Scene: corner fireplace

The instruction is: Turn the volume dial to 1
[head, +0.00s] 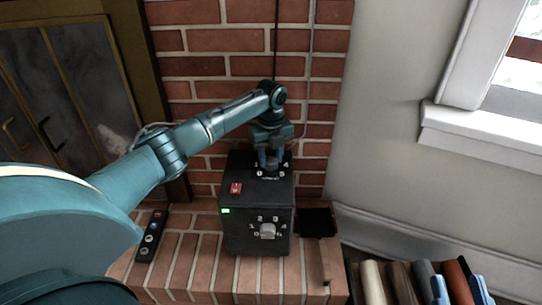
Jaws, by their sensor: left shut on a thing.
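A black box-shaped device (238,185) stands on the brick ledge, with a green light and a small red part. A pale grey dial (267,231) sits on its front face inside a ring of white numbers. A second ring of numbers lies on its top face; 0, 1, 4 and 5 show there. My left gripper (271,168) points down onto the top face and is shut on the top dial, which its fingers mostly hide. The dial's pointer is not visible. My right gripper (459,290) shows only its two blue fingers at the lower right, spread apart.
A dark remote (152,236) lies on the brick hearth (190,265) left of the device. A small black open tray or shovel with a wooden handle (325,262) lies to its right. Several log-like rolls (400,280) stand at the lower right. A brick wall (185,45) rises close behind.

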